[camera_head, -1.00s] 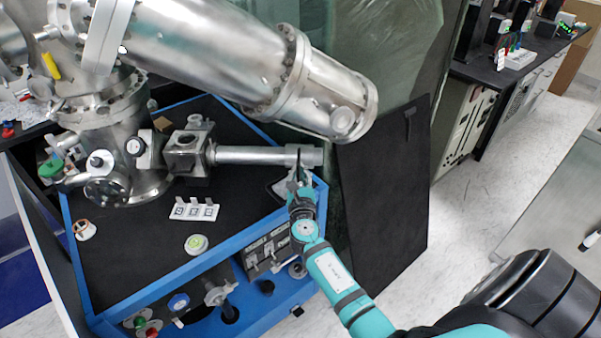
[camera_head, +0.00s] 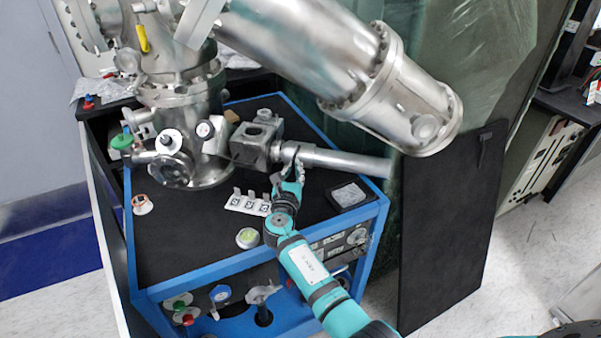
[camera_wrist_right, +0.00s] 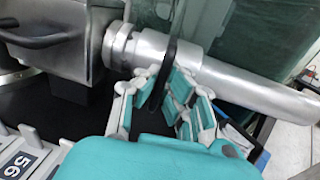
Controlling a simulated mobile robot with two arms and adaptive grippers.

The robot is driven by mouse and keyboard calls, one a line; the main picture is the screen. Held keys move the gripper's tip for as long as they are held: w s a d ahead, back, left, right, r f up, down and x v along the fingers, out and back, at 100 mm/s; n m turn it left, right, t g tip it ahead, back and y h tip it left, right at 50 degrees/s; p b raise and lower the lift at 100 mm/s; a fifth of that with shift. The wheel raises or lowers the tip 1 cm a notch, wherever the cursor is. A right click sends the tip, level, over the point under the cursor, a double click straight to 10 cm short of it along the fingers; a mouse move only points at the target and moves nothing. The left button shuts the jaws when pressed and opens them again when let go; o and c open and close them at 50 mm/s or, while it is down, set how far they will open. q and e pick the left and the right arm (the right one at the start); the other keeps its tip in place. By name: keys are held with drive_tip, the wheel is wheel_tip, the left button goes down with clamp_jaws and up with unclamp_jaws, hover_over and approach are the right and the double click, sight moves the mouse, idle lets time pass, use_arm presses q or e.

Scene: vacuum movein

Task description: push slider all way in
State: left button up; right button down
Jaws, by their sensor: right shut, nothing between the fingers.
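The slider, a thicker silver collar (camera_wrist_right: 188,60), sits on a horizontal metal tube (camera_head: 350,160) that sticks out from a square metal block (camera_head: 258,143). In the wrist view the collar is close to the block's flange (camera_wrist_right: 118,45); I cannot tell whether a small gap is left. A dark band (camera_wrist_right: 172,45) crosses the collar. My right gripper (camera_head: 292,168) is shut and empty, at the block end of the tube. Its fingers (camera_wrist_right: 174,100) are up against the collar's near side and hide part of it. My left gripper is not in view.
A large steel cylinder (camera_head: 330,60) hangs above the tube. The blue-edged black bench (camera_head: 185,235) carries a white numbered holder (camera_head: 248,203) and a round yellow-green piece (camera_head: 248,238). A black panel (camera_head: 455,230) stands at right.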

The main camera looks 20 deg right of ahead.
drive_tip(key=c, duration=2.1)
unclamp_jaws()
drive_tip(key=shift+f, duration=0.1)
drive_tip(key=o, duration=0.7)
drive_tip(key=v, duration=1.2)
